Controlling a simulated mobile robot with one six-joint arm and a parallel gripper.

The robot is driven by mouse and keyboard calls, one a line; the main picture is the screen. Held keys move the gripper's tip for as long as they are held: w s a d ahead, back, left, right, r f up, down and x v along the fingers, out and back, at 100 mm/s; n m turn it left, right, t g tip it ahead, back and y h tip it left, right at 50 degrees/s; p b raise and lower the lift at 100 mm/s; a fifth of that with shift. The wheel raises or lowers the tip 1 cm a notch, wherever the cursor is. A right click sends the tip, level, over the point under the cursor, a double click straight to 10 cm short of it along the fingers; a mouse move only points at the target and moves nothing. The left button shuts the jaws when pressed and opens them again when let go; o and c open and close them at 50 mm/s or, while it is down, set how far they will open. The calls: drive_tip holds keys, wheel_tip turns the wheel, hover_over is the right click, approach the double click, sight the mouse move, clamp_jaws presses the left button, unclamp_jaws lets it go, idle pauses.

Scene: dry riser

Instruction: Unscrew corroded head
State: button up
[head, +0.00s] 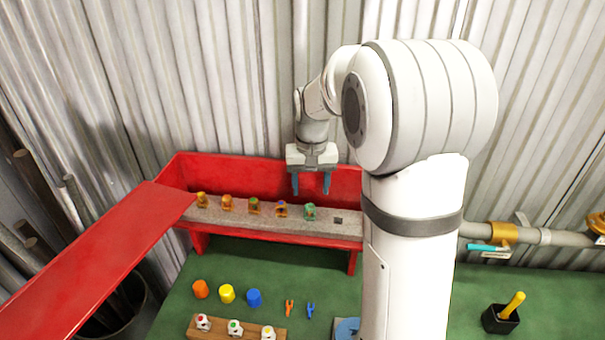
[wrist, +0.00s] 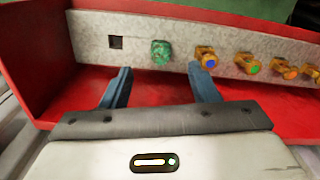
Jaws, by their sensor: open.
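The corroded head (head: 310,213) is green and sits in the grey rail of the red box, at the right end of a row of heads. In the wrist view it shows as a green lump (wrist: 160,53) on the rail face. My gripper (head: 311,190) is open and hangs above and behind the corroded head. In the wrist view, my two blue fingers (wrist: 165,85) are apart and empty. The corroded head appears beyond their tips, in line with the gap between them, and does not touch them.
Several brass heads (head: 253,206) with coloured centres stand in the same rail. An empty square hole (head: 338,220) lies on the other side. On the green surface are coloured caps (head: 227,293), small clips (head: 289,308) and a wooden block (head: 237,329) with white heads.

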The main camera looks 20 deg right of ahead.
sight(310, 206)
drive_tip(key=shift+w+d+f, duration=0.1)
drive_tip(key=shift+w+f, duration=0.3)
drive_tip(key=shift+w, duration=0.1)
wheel_tip(310, 206, down, 8)
drive_tip(key=b, duration=0.5)
drive_tip(key=shift+r+b, duration=0.15)
drive_tip(key=shift+b, duration=0.15)
drive_tip(key=shift+c, duration=0.4)
drive_tip(key=c, duration=1)
drive_tip(key=n, duration=0.4)
drive_tip(key=shift+r, duration=0.1)
drive_tip(key=shift+c, duration=0.3)
drive_tip(key=shift+n, duration=0.8)
